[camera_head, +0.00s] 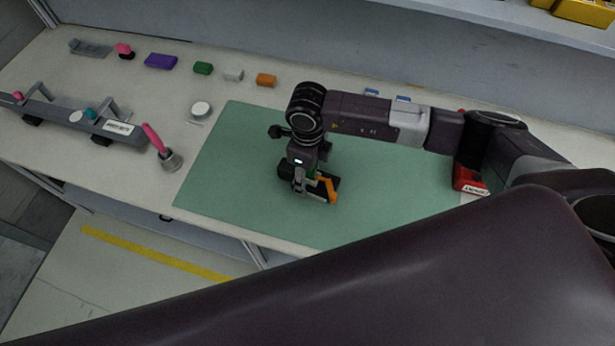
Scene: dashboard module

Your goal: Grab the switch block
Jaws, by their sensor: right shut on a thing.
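A small dark block (322,184), which looks like the switch block, is at the middle of the green mat (235,165). The fingers hide much of it. My right gripper (316,187) points down over the mat and is shut on this block. Orange and green parts show right at the fingers; I cannot tell whether they belong to the block or the gripper. Whether the block touches the mat is unclear. My left gripper is not in view.
Purple (160,61), green (203,68), white (233,74) and orange (266,79) blocks line the table's back. A grey fixture (125,128) and a pink-handled tool (154,138) stand left. A red box (468,179) is under my right arm. The mat's left part is clear.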

